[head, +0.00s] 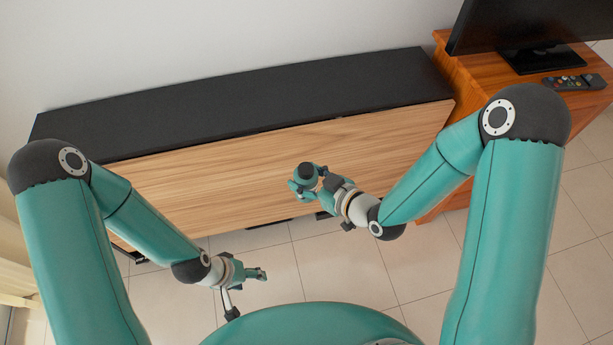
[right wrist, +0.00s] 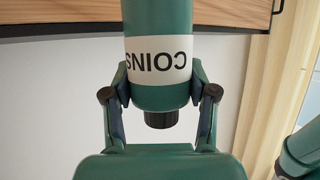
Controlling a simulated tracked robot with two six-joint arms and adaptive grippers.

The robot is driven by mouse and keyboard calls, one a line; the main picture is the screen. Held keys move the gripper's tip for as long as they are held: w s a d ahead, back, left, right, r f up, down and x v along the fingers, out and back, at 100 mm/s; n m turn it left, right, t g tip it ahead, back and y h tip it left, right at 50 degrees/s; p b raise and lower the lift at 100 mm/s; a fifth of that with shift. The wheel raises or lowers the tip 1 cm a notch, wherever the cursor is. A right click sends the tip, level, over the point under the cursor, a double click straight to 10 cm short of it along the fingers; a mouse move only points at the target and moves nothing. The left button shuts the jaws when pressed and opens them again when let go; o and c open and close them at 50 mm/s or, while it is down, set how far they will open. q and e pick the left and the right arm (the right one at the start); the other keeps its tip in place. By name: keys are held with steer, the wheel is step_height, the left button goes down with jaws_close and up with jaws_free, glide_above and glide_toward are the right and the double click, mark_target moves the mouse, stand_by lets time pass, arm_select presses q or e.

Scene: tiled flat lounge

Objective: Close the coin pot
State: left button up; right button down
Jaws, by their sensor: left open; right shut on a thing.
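The coin pot (right wrist: 157,60) is a teal cylinder with a white band reading COINS, which appears upside down in the right wrist view. A black knob-like piece (right wrist: 161,119) sits at its end towards the bottom of that view; I cannot tell whether it is fully seated. My right gripper (right wrist: 160,88) is shut on the pot, with one finger on each side. In the head view my right gripper (head: 309,182) holds the pot (head: 306,170) in front of the wooden cabinet. My left gripper (head: 260,273) is open and empty, lower and to the left, apart from the pot.
The long cabinet (head: 250,98) has a black top, which looks bare, and a wooden front. A wooden stand (head: 475,88) at the right carries a screen (head: 530,25) and a remote (head: 574,82). Tiled floor (head: 335,262) is clear between my arms.

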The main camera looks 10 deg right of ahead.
stand_by(0.3)
steer(key=w+d+r+m+t+h, duration=0.1)
steer(key=w+d+r+m+h, duration=0.1)
steer(key=d+m+h, duration=0.2)
steer(key=w+d+r+m+t+h, duration=0.1)
steer(key=w+d+m+t+h, duration=0.1)
steer(key=d, duration=0.9)
steer(key=w+m+h, duration=0.1)
steer(key=m+h, duration=0.1)
steer(key=shift+d+r+h, duration=0.2)
steer(key=shift+r+h, duration=0.1)
steer(key=shift+r, duration=0.05)
